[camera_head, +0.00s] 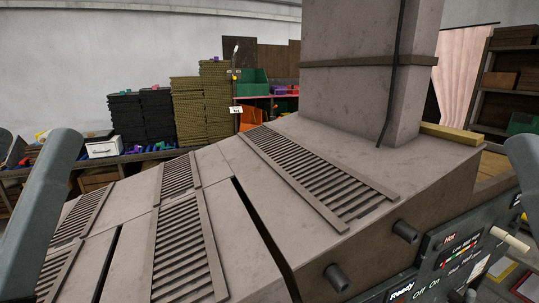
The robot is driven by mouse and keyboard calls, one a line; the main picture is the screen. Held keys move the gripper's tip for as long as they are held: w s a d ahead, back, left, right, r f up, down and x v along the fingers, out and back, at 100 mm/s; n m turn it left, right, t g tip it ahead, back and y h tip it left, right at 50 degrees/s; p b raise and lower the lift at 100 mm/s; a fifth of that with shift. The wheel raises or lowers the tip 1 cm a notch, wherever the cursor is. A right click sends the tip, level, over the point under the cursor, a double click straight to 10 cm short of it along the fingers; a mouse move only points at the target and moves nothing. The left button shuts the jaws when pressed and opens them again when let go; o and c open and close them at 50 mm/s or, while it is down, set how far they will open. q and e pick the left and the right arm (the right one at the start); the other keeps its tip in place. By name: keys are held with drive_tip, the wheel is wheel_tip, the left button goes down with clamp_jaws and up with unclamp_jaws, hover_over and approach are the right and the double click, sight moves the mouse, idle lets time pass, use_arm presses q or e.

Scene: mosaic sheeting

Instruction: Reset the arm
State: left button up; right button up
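In the head view, one of my grey arm links shows at the left edge and another at the right edge. Neither of my grippers is in the picture, so their fingers and anything in them are hidden. A large grey machine (232,166) with slatted vents fills the middle and lower part of the view. A dark control panel (437,268) with the words Hot, Ready, Off and On sits on its right side.
Two dark round knobs (405,231) stick out near the panel. A thick grey column (362,75) rises from the machine. Behind stand stacks of yellowish sheets (187,110), black stacks (126,118), a green bin (252,82) and a right-hand shelf (512,80).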

wheel_tip(320, 180, up, 30)
drive_tip(key=p, duration=2.6)
drive_tip(key=shift+f, duration=0.1)
